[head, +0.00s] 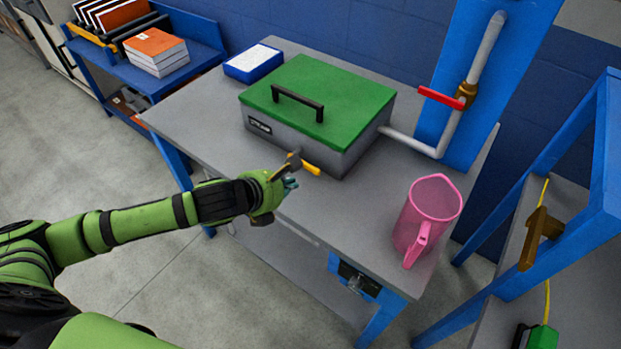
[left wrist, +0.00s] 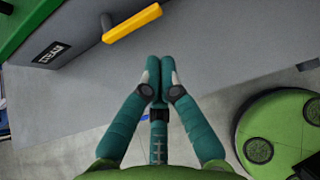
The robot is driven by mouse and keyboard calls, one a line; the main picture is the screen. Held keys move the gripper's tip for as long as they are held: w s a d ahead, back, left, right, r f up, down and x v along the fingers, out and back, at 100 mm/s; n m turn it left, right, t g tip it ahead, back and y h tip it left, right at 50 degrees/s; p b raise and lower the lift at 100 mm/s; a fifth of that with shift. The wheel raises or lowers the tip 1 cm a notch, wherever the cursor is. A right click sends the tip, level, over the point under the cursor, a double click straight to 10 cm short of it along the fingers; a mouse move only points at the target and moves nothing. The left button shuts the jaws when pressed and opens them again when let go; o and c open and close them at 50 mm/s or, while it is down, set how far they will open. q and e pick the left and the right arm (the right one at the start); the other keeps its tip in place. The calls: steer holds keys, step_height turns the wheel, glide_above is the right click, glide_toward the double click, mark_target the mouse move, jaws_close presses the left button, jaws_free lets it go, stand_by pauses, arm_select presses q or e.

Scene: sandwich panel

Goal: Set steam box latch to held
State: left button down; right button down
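The steam box (head: 310,143) is a grey box with a green lid and a black handle, on the grey table. The latch (left wrist: 132,22) also shows at the top of the left wrist view, beside the STEAM label. My left gripper (head: 290,183) is just in front of and below the latch in the head view. In the left wrist view its teal fingers (left wrist: 159,75) are together, with nothing between them, apart from the latch. My right gripper is not in view.
A pink jug (head: 427,218) stands on the table to the right of the box. A pipe with a red valve handle (head: 440,97) rises behind it. A blue-edged tray (head: 253,63) lies behind the box. A blue frame (head: 560,200) stands at the right.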

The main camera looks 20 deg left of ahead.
mark_target(307, 190)
arm_select(q)
steer(key=shift+w+d+f, duration=0.1)
steer(key=x, duration=0.8)
steer(key=shift+w+f, duration=0.1)
steer(key=shift+w+d+f, duration=0.2)
steer(key=shift+w+f, duration=0.2)
steer(key=shift+w, duration=0.15)
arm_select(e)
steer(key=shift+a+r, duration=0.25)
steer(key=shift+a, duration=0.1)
arm_select(q)
steer(key=shift+d, duration=0.15)
